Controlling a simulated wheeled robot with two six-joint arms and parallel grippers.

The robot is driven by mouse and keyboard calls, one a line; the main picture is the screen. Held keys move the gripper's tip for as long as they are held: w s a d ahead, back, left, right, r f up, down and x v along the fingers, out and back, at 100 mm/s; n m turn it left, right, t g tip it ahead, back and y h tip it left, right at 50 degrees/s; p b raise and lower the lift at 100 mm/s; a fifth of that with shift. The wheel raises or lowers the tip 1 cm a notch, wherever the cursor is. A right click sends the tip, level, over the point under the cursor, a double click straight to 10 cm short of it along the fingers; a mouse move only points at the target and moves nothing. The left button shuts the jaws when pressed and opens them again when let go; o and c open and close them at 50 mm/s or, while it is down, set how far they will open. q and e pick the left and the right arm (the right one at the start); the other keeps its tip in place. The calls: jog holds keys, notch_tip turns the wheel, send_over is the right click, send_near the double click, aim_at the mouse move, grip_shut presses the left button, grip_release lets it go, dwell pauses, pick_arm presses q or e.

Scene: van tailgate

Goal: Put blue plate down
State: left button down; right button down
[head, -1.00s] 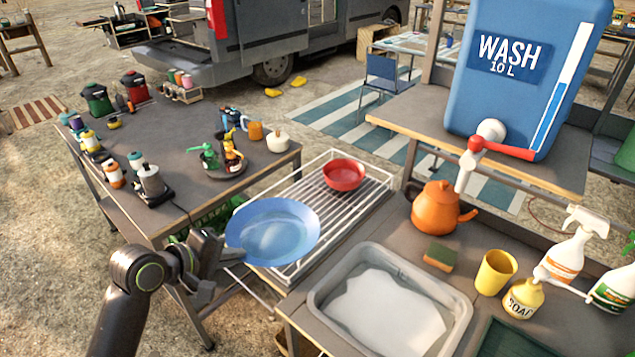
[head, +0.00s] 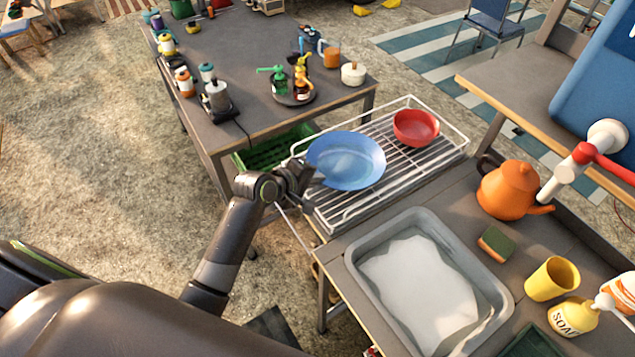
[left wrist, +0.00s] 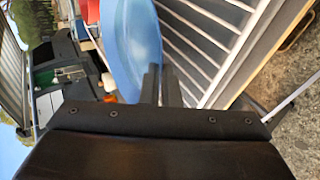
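The blue plate (head: 346,161) is roughly level at the left part of the white wire drying rack (head: 441,166). I cannot tell whether it touches the wires. My left gripper (head: 308,181) is at the plate's near left rim, its fingers close together and apparently pinching that rim. In the left wrist view the plate (left wrist: 130,42) reaches the narrow gap between the fingers (left wrist: 162,82), with rack bars (left wrist: 195,48) to its right. My right gripper is not in view.
A red bowl (head: 416,126) sits at the rack's far end. A grey wash basin (head: 363,299) and an orange kettle (head: 510,191) stand on the counter to the right. A table (head: 235,60) with bottles stands behind left; a green crate (head: 275,149) is below it.

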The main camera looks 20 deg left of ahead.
pick_arm(q)
jog(key=shift+f, duration=1.1)
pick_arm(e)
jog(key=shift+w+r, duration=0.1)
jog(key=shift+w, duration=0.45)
pick_arm(q)
jog(key=shift+f, duration=0.1)
jog(key=c, duration=1.7)
grip_release()
jog(key=shift+f, duration=0.1)
jog(key=shift+s+r, duration=0.1)
jog(key=shift+r, duration=0.1)
jog(key=v, duration=1.2)
jog(key=shift+f, duration=0.1)
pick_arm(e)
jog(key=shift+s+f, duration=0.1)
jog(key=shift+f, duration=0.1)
